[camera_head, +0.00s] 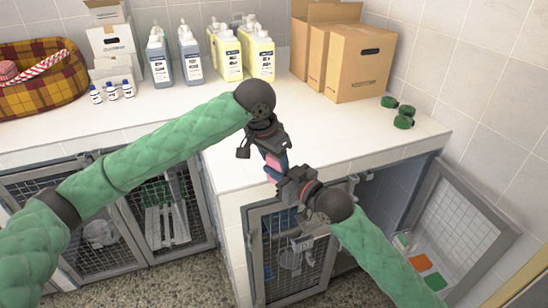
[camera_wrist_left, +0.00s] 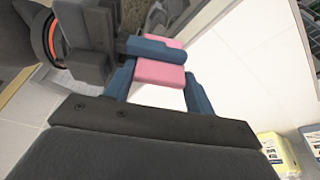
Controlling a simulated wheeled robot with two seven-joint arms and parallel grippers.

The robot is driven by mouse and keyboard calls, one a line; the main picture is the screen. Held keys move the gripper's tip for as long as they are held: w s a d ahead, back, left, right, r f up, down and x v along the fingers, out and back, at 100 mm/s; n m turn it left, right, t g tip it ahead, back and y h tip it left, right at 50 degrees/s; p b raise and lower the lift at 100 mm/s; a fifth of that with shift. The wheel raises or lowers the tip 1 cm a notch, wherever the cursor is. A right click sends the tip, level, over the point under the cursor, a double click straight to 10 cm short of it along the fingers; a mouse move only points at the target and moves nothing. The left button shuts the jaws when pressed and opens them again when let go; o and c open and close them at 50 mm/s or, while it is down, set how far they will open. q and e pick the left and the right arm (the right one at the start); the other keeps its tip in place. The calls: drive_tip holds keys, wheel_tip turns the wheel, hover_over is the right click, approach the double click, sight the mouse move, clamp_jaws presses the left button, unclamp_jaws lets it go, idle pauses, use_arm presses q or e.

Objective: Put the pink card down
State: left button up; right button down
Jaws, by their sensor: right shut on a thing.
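The pink card (camera_head: 273,162) is in the air between my two grippers, near the counter's front corner. In the left wrist view the pink card (camera_wrist_left: 160,73) shows crossed by a blue finger of my right gripper (camera_wrist_left: 165,48), which is shut on it. My left gripper (camera_wrist_left: 160,85) is open, with its blue fingers apart on either side of the card; contact is unclear. In the head view my left gripper (camera_head: 270,152) is above and my right gripper (camera_head: 280,172) below, close together. The fingers hide part of the card.
The white counter (camera_head: 330,130) has clear room in front of the cardboard boxes (camera_head: 360,62). Several bottles (camera_head: 225,52) stand at the back, a plaid basket (camera_head: 35,85) at left, green round items (camera_head: 404,118) at right. Below are mesh kennels; an open door (camera_head: 455,225) stands at right.

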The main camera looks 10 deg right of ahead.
use_arm(q)
drive_tip(key=shift+c, duration=1.7)
use_arm(e)
drive_tip(key=c, duration=1.4)
unclamp_jaws()
